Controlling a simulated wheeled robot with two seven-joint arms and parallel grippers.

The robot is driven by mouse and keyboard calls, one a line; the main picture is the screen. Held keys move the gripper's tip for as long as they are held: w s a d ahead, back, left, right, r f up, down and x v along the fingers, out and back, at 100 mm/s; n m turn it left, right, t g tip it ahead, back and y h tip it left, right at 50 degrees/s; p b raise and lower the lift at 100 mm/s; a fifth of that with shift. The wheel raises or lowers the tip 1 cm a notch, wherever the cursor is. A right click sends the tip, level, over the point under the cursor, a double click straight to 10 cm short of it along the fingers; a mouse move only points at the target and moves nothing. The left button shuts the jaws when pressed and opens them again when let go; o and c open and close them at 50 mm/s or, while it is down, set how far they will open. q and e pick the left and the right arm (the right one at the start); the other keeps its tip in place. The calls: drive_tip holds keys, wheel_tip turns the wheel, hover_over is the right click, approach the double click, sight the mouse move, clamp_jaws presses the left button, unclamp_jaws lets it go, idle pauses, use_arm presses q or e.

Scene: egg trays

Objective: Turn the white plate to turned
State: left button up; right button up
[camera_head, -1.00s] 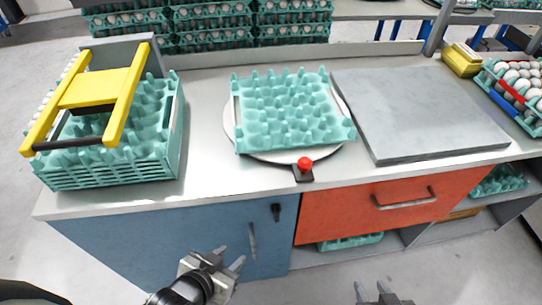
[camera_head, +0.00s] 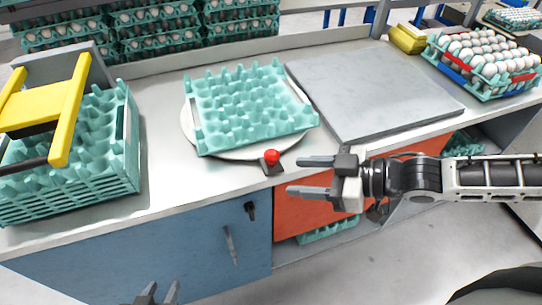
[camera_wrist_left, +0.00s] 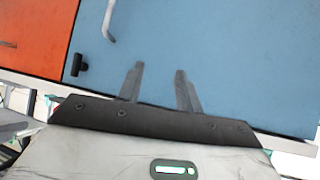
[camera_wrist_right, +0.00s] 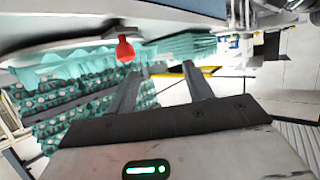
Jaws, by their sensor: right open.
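The white round plate (camera_head: 187,126) lies on the counter, mostly hidden under an empty teal egg tray (camera_head: 250,108). A red knob (camera_head: 271,157) on a small dark bracket stands at the plate's front edge; the red knob also shows in the right wrist view (camera_wrist_right: 124,50). My right gripper (camera_head: 294,176) is open and empty, just in front of the counter edge, to the right of and below the knob. My left gripper (camera_head: 157,294) is low in front of the blue cabinet; its two fingers stand apart and empty in the left wrist view (camera_wrist_left: 157,84).
A grey slab (camera_head: 375,95) lies on the counter right of the plate. A tray of eggs (camera_head: 485,65) sits at the far right. The counter between crate and plate is clear.

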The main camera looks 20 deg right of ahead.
drive_tip(key=d+r+m+t+h, duration=0.1)
drive_tip(key=d+r+m, duration=0.1)
drive_tip(key=d, duration=0.5)
drive_tip(key=b, duration=0.5)
approach(277, 154)
drive_tip(key=x, duration=0.4)
drive_tip(key=shift+s+a+f, duration=0.1)
drive_tip(key=shift+s+f, duration=0.1)
drive_tip(key=x, duration=0.5)
drive_tip(key=shift+w+a, duration=0.2)
drive_tip(key=shift+w, duration=0.2)
use_arm(q)
drive_tip(key=shift+s+d+f, duration=0.1)
drive_tip(key=shift+d+f, duration=0.05)
drive_tip(key=shift+f, duration=0.55)
drive_tip(key=shift+d+f, duration=0.15)
drive_tip(key=shift+f, duration=0.5)
use_arm(e)
drive_tip(key=shift+x, duration=0.8)
drive_tip(key=shift+h, duration=0.3)
clamp_jaws()
drive_tip(key=shift+a, duration=0.15)
